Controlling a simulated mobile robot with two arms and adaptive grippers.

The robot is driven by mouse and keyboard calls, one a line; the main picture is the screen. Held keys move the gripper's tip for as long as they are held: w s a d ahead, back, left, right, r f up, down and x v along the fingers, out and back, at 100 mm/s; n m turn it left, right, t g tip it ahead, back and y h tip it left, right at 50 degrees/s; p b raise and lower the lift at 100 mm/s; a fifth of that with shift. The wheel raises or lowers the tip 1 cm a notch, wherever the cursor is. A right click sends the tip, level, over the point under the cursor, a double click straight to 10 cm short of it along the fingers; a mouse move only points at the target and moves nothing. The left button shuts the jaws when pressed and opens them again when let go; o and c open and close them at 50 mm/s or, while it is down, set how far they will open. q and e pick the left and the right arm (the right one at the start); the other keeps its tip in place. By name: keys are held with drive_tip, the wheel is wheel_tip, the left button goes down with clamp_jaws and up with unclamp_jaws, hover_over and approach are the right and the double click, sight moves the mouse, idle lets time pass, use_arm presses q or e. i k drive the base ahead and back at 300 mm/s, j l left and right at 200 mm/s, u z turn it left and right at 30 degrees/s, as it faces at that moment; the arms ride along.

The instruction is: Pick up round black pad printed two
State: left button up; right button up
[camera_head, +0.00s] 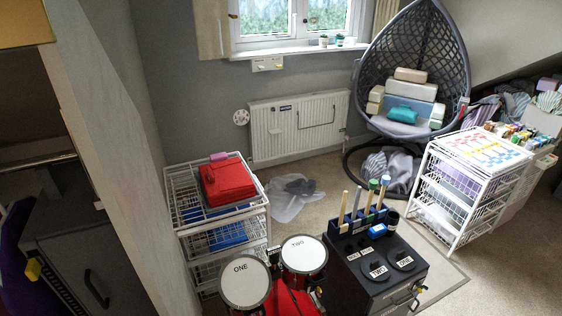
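The round black pad printed TWO (376,280) lies on top of a black box (410,286) at the lower right of centre in the head view. Its white label faces up. A similar round black pad printed ONE (403,269) lies just to its right on the same box. Neither of my grippers shows in this view.
Several upright sticks (343,208) stand in a rack at the box's back edge, beside a blue block (377,231). Red drums with white heads (245,283) stand to the left. A white wire drawer unit (437,201) stands behind right. Carpet (500,270) is open at right.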

sight(374, 269)
drive_tip(key=z, duration=1.1)
